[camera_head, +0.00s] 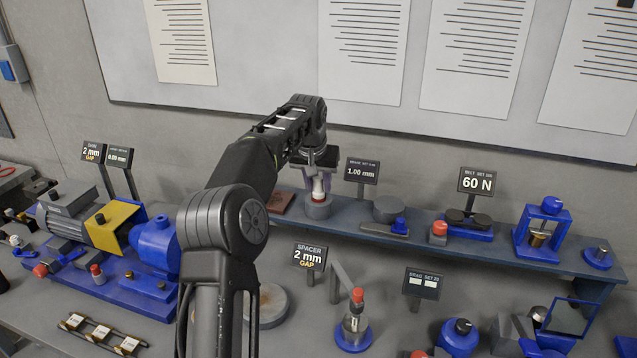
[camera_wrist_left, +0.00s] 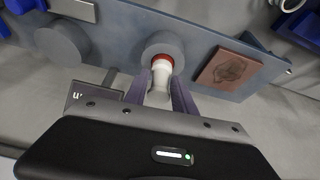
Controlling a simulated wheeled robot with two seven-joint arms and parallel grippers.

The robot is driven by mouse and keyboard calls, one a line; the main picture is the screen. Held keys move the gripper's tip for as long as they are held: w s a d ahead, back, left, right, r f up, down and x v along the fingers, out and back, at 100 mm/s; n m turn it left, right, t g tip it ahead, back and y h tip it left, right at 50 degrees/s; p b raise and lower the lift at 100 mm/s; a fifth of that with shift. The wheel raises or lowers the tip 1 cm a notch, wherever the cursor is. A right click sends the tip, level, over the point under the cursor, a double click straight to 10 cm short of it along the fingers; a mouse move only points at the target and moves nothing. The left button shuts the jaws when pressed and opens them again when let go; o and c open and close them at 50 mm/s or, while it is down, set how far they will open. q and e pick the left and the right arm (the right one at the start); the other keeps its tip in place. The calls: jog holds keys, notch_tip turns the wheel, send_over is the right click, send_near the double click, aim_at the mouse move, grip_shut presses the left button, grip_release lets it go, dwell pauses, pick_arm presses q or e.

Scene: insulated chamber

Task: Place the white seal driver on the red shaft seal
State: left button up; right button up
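The white seal driver (camera_head: 318,184) is upright between the fingers of my left gripper (camera_head: 318,166), over the back shelf. In the left wrist view, the fingers (camera_wrist_left: 160,98) close on both sides of the white driver (camera_wrist_left: 162,70). The red shaft seal (camera_head: 318,197) shows as a thin red band just below the driver, on top of a grey round block. In the wrist view the red seal (camera_wrist_left: 162,58) rims the driver's far end. The two look lined up; I cannot tell whether they touch. My right gripper is not in view.
The grey block (camera_head: 317,210) stands on the raised shelf (camera_head: 350,222). A brown plate (camera_head: 281,202) lies to its left. A grey cylinder (camera_head: 387,209) and the 1.00 mm sign (camera_head: 362,171) are to its right. A blue pump unit (camera_head: 155,245) stands at left.

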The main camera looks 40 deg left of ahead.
pick_arm(q)
jog(key=o, duration=0.3)
jog(key=shift+o, duration=0.2)
jog(key=v, duration=1.2)
jog(key=shift+r, duration=0.2)
